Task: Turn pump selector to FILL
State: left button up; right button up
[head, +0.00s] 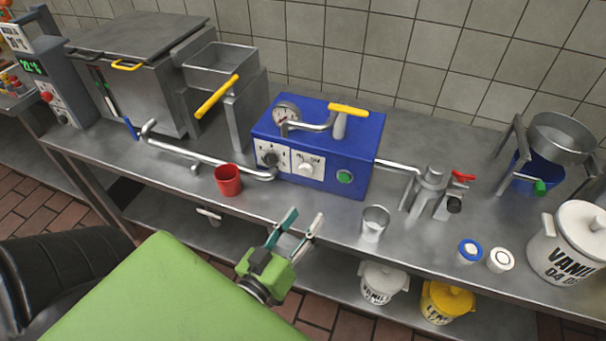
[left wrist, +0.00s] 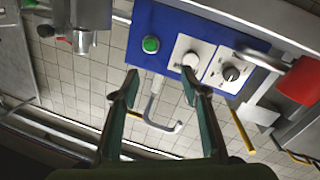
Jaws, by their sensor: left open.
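The blue pump box (head: 330,120) stands on the steel counter. Its front has a dark knob (head: 269,158) on a pale plate, a white knob (head: 306,169) on a white plate, and a green button (head: 344,177). The plate markings are too small to read, so I cannot tell which knob is the selector. My left gripper (head: 304,217) is open and empty in front of the box, apart from it. In the left wrist view the picture is turned over: the white knob (left wrist: 190,59) shows just beyond the fingertips, the dark knob (left wrist: 231,73) to its right. My right gripper is not in view.
A red cup (head: 228,180) stands at the counter's front edge, by a steel pipe (head: 200,156). A metal cup (head: 374,222) and a valve with a red handle (head: 462,176) are right of the box. A yellow lever (head: 348,110) sits on top.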

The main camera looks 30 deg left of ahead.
aim_at(304, 172)
pick_arm(q)
jog(key=s+a+n+y, duration=0.1)
jog(key=a+n+y, duration=0.15)
jog(key=a, duration=0.25)
jog(key=shift+y, duration=0.35)
jog(key=x, duration=0.4)
jog(key=p+x, duration=0.1)
jog(key=x, duration=0.4)
jog(key=p+x, duration=0.1)
jog(key=x, duration=0.3)
jog(key=shift+w+d+f, duration=0.15)
jog(key=shift+w+f, duration=0.1)
jog(key=shift+f, duration=0.05)
jog(key=c, duration=1.1)
